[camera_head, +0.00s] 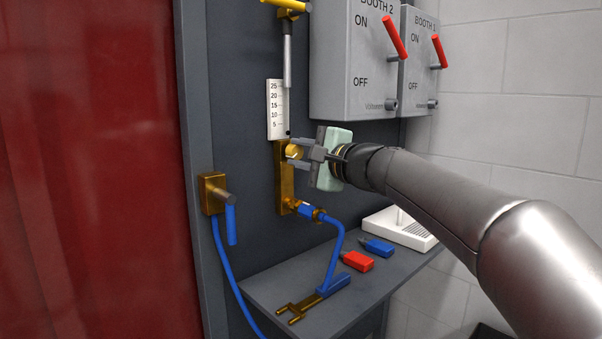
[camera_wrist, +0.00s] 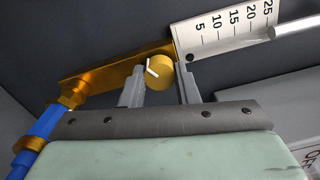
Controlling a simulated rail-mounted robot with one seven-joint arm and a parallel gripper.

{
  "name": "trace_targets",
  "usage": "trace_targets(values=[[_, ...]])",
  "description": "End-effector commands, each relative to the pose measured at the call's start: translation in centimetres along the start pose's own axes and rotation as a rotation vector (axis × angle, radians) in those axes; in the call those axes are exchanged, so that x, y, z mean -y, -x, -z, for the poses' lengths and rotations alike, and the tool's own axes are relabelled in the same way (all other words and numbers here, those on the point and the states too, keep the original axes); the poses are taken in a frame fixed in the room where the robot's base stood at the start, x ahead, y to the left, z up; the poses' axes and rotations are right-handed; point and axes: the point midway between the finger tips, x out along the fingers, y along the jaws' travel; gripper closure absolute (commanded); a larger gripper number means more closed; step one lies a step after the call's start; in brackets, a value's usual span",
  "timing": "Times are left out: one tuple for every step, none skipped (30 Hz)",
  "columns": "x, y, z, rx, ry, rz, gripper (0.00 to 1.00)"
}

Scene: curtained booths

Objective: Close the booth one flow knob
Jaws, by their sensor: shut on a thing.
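A round brass flow knob (camera_head: 292,152) sits on the brass body (camera_head: 286,185) of a flowmeter on the dark grey panel. No booth label shows on it. In the wrist view the knob (camera_wrist: 160,76) has a white pointer mark on its face, lying aslant. My gripper (camera_head: 298,152) reaches in from the right and is shut on the knob, one finger on each side; the wrist view shows both fingers (camera_wrist: 161,86) against it. Above the body is a white scale (camera_head: 275,108) marked 5 to 25. A small dark ball shows near its bottom end.
Switch boxes marked BOOTH 2 (camera_head: 350,65) and BOOTH 1 (camera_head: 418,75), with red levers, hang just above my arm. A blue hose (camera_head: 334,255) runs down to a grey shelf (camera_head: 265,290) with red and blue clips. A blue-handled valve (camera_head: 213,193) and red curtain (camera_head: 90,170) are left.

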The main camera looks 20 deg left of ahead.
Motion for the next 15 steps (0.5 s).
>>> trace_targets(values=[[-0.58,0.02,0.19,0.000,0.045,0.002,0.95],[-0.59,0.02,0.20,-0.001,0.072,0.001,0.95],[-0.53,0.02,0.19,0.000,0.108,0.002,0.95],[-0.54,0.02,0.20,-0.001,0.135,0.001,0.95],[-0.50,0.02,0.18,-0.001,0.160,0.001,0.95],[-0.47,0.02,0.17,0.000,0.195,0.001,0.95],[-0.46,0.02,0.15,0.000,0.218,0.001,0.95],[-0.42,0.02,0.14,0.000,0.242,0.001,0.95],[-0.38,0.02,0.11,0.000,0.272,0.001,0.95],[-0.38,0.01,0.11,0.000,0.293,0.001,0.95],[-0.35,0.01,0.09,0.000,0.313,0.001,0.95],[-0.30,0.01,0.08,0.001,0.339,0.001,0.95],[-0.31,0.00,0.08,0.001,0.357,0.000,0.95],[-0.30,0.00,0.08,0.001,0.373,0.000,0.95],[-0.24,0.00,0.06,0.001,0.393,0.000,0.95]])
